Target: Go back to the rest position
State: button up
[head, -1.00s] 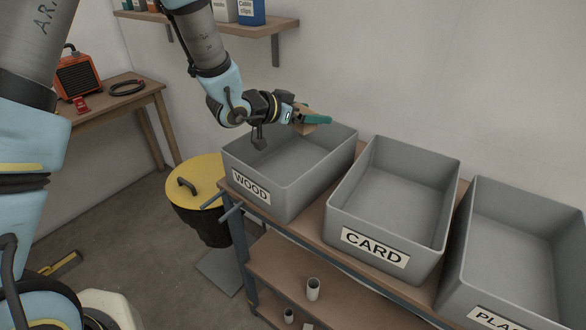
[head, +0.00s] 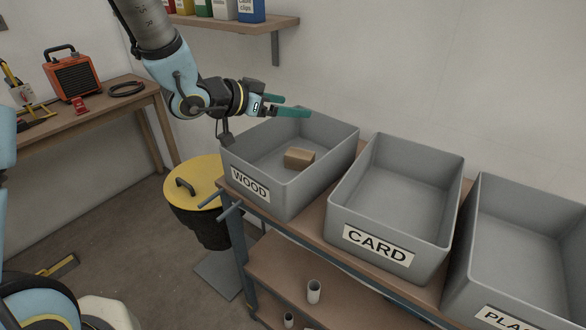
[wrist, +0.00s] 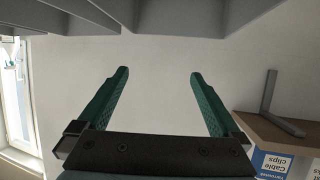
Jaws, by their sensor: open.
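My gripper (head: 290,106) is open and empty in the head view, with its green fingers pointing right, above the back left part of the WOOD bin. In the wrist view its two fingers (wrist: 158,85) stand wide apart with nothing between them. A brown wooden block (head: 299,158) lies on the floor of the grey WOOD bin (head: 252,201), below and apart from my gripper.
The grey CARD bin (head: 345,215) and a third grey bin (head: 462,285) stand to the right on the same bench. A wall shelf (head: 270,25) with boxes is behind my arm; it also shows in the wrist view (wrist: 270,135). A yellow-lidded bin (head: 205,172) stands left.

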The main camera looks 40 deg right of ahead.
jog(key=shift+v, duration=1.5)
